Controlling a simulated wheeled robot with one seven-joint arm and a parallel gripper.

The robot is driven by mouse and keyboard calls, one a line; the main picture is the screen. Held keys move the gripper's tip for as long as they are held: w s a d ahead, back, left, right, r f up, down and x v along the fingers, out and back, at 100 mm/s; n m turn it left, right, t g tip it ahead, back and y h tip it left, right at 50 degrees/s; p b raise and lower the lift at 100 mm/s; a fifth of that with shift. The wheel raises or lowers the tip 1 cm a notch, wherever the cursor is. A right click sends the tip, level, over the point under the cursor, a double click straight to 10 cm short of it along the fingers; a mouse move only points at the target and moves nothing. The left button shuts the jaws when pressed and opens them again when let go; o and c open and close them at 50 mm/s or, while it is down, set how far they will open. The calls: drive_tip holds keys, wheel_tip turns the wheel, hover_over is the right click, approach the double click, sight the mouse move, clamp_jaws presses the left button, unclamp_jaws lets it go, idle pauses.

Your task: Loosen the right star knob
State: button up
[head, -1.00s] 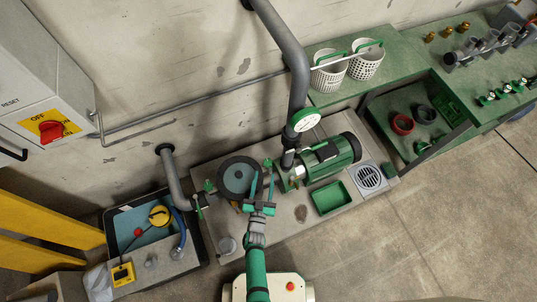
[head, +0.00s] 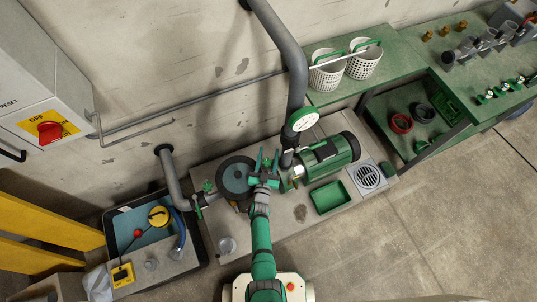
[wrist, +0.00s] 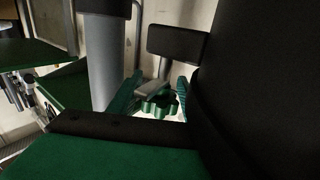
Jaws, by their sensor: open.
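The right star knob is green and lobed. It shows in the middle of the wrist view (wrist: 160,104), with a grey piece beside it. My gripper (head: 267,158) is open. Its teal fingers show on both sides of the knob in the wrist view (wrist: 157,92), and I cannot tell whether they touch it. In the head view the gripper is at the right side of the round dark housing (head: 236,177) and hides the right knob. Another green knob (head: 208,186) is at the housing's left side.
A green motor (head: 331,153) stands close to the right of my gripper. A thick grey pipe (head: 298,85) with a round gauge (head: 303,120) rises just behind it. A green tray (head: 330,197) lies in front of the motor. The floor at the right is clear.

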sight(267, 167)
drive_tip(key=shift+w, duration=0.15)
drive_tip(key=c, duration=0.9)
drive_tip(key=shift+a+n+y, duration=0.3)
drive_tip(key=shift+n+y, duration=0.4)
drive_tip(key=shift+y, duration=0.4)
drive_tip(key=o, duration=0.9)
drive_tip(key=shift+d, duration=0.1)
drive_tip(key=s, duration=1)
drive_tip(key=shift+s+a, duration=0.3)
drive_tip(key=shift+s, duration=0.05)
